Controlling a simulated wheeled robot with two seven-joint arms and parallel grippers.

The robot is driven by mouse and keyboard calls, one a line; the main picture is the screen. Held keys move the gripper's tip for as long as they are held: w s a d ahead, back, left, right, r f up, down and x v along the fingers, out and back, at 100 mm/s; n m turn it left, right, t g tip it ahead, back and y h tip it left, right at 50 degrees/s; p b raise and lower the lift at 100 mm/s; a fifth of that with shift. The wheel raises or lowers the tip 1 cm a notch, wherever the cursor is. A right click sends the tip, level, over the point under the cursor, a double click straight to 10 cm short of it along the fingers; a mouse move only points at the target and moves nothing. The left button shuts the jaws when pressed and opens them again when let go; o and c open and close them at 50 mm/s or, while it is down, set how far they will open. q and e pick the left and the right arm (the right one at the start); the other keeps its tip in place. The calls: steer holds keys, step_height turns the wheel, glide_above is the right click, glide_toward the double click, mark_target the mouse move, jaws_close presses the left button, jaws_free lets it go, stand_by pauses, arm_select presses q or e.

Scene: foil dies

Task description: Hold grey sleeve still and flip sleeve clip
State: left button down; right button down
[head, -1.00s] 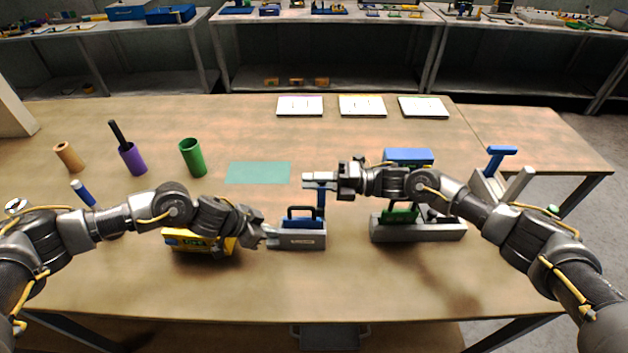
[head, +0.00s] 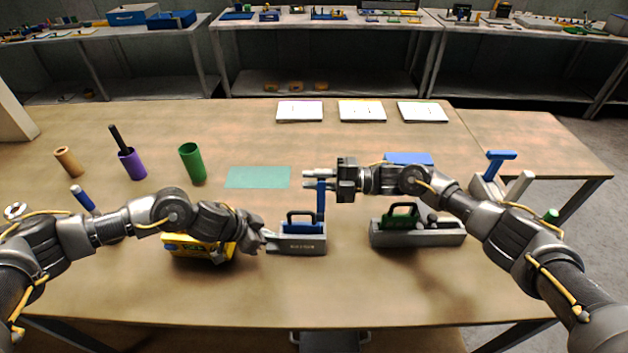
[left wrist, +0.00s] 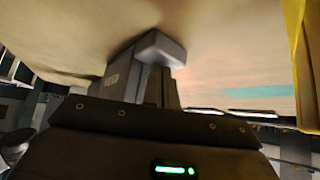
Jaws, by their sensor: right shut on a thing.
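The grey sleeve (head: 300,246) lies on the table in front of me, a low grey block with a blue handled piece (head: 302,227) in it. An upright blue bar, which looks like the sleeve clip (head: 321,204), stands at its right end. My right gripper (head: 313,179) is shut on the top of this bar. My left gripper (head: 270,241) is at the sleeve's left end. The left wrist view shows a grey labelled block, seemingly the sleeve (left wrist: 150,58), right at the gripper. The left fingers are mostly hidden, so I cannot tell whether they grip it.
A yellow box (head: 190,249) lies beneath my left forearm. A grey holder (head: 415,238) with a green handled piece stands right of the sleeve. Purple (head: 132,164) and green (head: 192,163) cups and a teal mat (head: 258,177) lie behind. The front table strip is clear.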

arm_select(q)
steer(key=shift+s+f, duration=0.1)
steer(key=shift+f, duration=0.1)
arm_select(e)
steer(key=c, duration=1.3)
jaws_free()
arm_select(q)
steer(key=shift+a, duration=0.1)
arm_select(e)
steer(key=d, duration=1.2)
steer(key=shift+s, duration=0.15)
steer(key=shift+r, duration=0.1)
arm_select(q)
steer(key=shift+r+p, duration=0.8)
steer(key=shift+p, duration=0.1)
step_height(320, 180, up, 6)
steer(key=p, duration=0.6)
steer(key=shift+f, duration=0.1)
arm_select(e)
step_height(320, 180, up, 8)
steer(key=shift+f, duration=0.1)
arm_select(q)
steer(key=shift+w, duration=0.2)
steer(key=shift+s+f, duration=0.1)
arm_select(e)
steer(key=shift+f, duration=0.1)
